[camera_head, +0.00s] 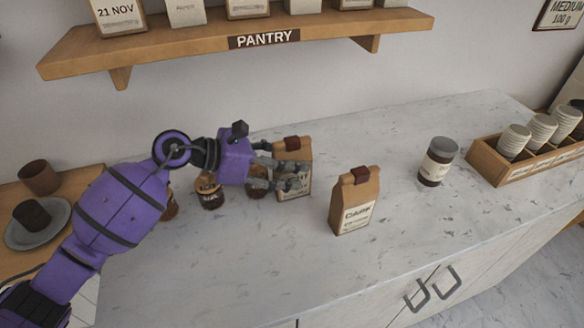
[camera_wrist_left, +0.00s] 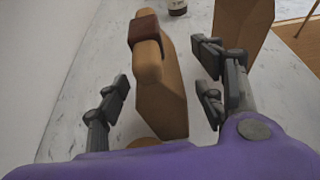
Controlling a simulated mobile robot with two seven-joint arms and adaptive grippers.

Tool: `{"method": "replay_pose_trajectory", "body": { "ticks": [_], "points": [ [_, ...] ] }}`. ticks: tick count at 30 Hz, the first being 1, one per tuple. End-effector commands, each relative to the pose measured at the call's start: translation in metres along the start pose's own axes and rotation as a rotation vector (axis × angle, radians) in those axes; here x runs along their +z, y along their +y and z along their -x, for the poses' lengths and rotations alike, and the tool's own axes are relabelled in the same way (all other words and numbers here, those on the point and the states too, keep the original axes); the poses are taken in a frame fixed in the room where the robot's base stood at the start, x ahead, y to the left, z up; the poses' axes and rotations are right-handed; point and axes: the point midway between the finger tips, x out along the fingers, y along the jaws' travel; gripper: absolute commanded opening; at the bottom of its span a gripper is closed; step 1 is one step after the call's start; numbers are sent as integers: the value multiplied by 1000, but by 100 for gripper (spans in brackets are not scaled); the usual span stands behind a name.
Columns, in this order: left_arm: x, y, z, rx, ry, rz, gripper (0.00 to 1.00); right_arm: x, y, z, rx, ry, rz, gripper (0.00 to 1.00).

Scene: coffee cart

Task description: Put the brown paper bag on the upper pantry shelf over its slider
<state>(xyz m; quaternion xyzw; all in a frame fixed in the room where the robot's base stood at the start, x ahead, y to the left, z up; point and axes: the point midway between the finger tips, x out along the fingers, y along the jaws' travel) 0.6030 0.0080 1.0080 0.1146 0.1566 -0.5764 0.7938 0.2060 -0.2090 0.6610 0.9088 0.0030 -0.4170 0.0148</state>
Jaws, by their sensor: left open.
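A brown paper bag (camera_head: 303,152) with a dark red-brown clip stands upright on the marble counter. My left gripper (camera_head: 294,176) is open, its fingers at this bag and partly covering its label. In the left wrist view the bag (camera_wrist_left: 165,98) stands between the spread fingers, with clear gaps on both sides. A second brown paper bag (camera_head: 355,203) with a similar clip stands apart, to the right and nearer; it also shows in the left wrist view (camera_wrist_left: 243,22). The pantry shelf (camera_head: 190,42) is on the wall above. I cannot make out a slider. My right gripper is out of view.
Several labelled packages, one reading 21 NOV (camera_head: 118,14), stand on the shelf, cut off by the frame's top. Small jars (camera_head: 209,192) stand beside my left gripper. A lidded jar (camera_head: 438,162) and a wooden cup rack (camera_head: 490,165) are at right. The front counter is clear.

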Motion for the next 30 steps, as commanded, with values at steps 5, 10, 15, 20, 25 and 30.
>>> {"method": "replay_pose_trajectory", "body": {
  "ticks": [5,10,15,20,25,30],
  "points": [
    [-2,0,-12,0,2,1,62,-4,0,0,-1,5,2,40],
    [-3,0,-13,-1,3,1,62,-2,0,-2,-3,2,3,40],
    [-2,0,-12,-1,3,2,42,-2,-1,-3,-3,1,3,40],
    [-2,0,-12,-1,2,2,20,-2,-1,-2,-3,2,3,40],
    [-1,0,-12,0,1,1,0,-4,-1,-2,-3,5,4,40],
    [-1,0,-12,0,1,1,0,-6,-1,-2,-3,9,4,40]
  ]
}}
